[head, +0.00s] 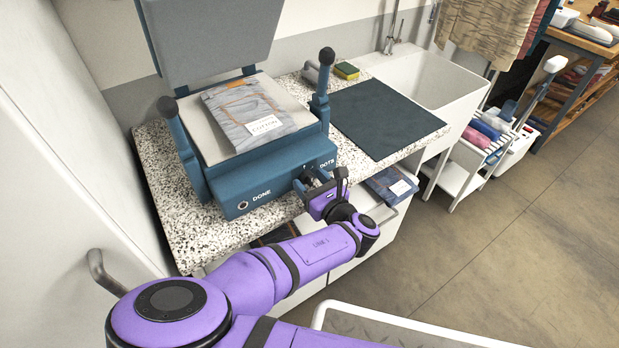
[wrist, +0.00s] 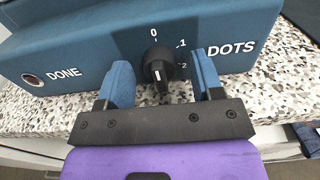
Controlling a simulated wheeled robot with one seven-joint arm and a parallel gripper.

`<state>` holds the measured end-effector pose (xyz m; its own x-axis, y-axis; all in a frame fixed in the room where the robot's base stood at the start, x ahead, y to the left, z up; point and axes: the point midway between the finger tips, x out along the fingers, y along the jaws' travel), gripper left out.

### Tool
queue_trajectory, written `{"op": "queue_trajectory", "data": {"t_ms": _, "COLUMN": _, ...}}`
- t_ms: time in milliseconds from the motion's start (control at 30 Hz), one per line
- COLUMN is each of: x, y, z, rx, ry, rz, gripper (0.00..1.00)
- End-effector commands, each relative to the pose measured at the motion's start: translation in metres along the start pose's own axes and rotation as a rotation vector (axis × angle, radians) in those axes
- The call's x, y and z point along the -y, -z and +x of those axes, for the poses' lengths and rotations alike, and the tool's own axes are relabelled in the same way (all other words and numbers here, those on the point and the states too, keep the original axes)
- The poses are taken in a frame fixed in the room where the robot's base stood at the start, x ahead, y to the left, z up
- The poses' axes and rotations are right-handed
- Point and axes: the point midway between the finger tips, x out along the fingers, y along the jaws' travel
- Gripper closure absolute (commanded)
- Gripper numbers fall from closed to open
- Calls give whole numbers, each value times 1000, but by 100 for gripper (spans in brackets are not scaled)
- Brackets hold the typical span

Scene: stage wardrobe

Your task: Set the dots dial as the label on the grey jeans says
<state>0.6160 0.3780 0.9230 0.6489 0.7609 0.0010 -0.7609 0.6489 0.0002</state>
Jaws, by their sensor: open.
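The grey jeans (head: 235,100) lie folded on the bed of the blue press (head: 215,180). Their white label (head: 266,125) faces up, but its print is too small to read. The black dots dial (wrist: 158,62) is on the press front beside the word DOTS, with 0 above it and 1 and 2 to its right. I cannot tell surely which number its pointer marks. My gripper (wrist: 162,80) is open, its blue fingers on either side of the dial with gaps. In the head view my gripper (head: 316,180) is at the press front, hiding most of the dial.
A DONE button (head: 242,205) is left of the dial. The press lid (head: 205,40) is raised. A dark mat (head: 385,118) lies bare on the speckled counter (head: 185,215). Blue folded denim with a label (head: 388,188) sits below the counter edge, right of my gripper.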

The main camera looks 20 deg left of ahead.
Motion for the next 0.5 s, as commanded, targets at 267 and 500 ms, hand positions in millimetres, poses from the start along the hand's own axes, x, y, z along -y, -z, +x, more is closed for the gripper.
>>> {"op": "queue_trajectory", "data": {"t_ms": 267, "x": 0, "y": 0, "z": 0, "rx": 0, "ry": 0, "rz": 0, "gripper": 88}}
{"op": "queue_trajectory", "data": {"t_ms": 500, "x": 0, "y": 0, "z": 0, "rx": 0, "ry": 0, "rz": 11, "gripper": 89}}
